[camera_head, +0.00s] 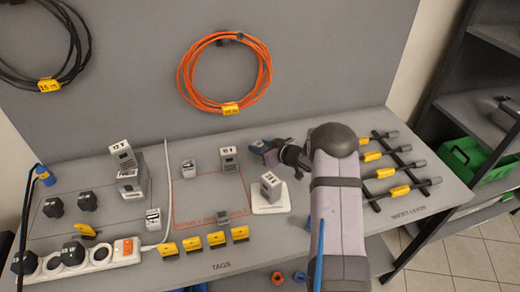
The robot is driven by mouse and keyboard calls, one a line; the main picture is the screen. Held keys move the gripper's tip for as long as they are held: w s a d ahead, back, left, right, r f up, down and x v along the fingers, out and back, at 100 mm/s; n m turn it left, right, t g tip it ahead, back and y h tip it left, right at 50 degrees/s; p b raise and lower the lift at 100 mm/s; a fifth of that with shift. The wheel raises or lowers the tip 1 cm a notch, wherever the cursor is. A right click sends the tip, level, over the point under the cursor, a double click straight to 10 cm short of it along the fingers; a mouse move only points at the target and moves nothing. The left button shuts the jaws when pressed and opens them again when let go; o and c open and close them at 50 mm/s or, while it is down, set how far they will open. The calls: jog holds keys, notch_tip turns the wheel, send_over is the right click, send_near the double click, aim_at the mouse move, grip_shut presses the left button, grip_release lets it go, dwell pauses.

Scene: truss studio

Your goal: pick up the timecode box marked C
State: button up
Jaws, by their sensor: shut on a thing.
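My gripper (278,151) is at the back middle of the bench, reaching left from my arm. It is shut on a small dark blue-grey thing (262,148), mostly hidden by the jaws. I cannot read a mark on it, so I cannot tell if it is the timecode box marked C. It appears to be at or just above the bench top (330,215); the gap is not clear. No letter C is readable anywhere in view.
A grey labelled block (271,186) stands on a white pad just in front of my gripper. Grey blocks (228,158) and (188,168) stand left. Short leads (400,170) lie right. A power strip (90,255) is front left. An orange cable coil (225,75) hangs behind.

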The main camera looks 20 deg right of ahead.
aim_at(259, 146)
notch_tip(259, 146, up, 9)
jog(key=shift+b, duration=0.3)
jog(key=shift+a, duration=0.15)
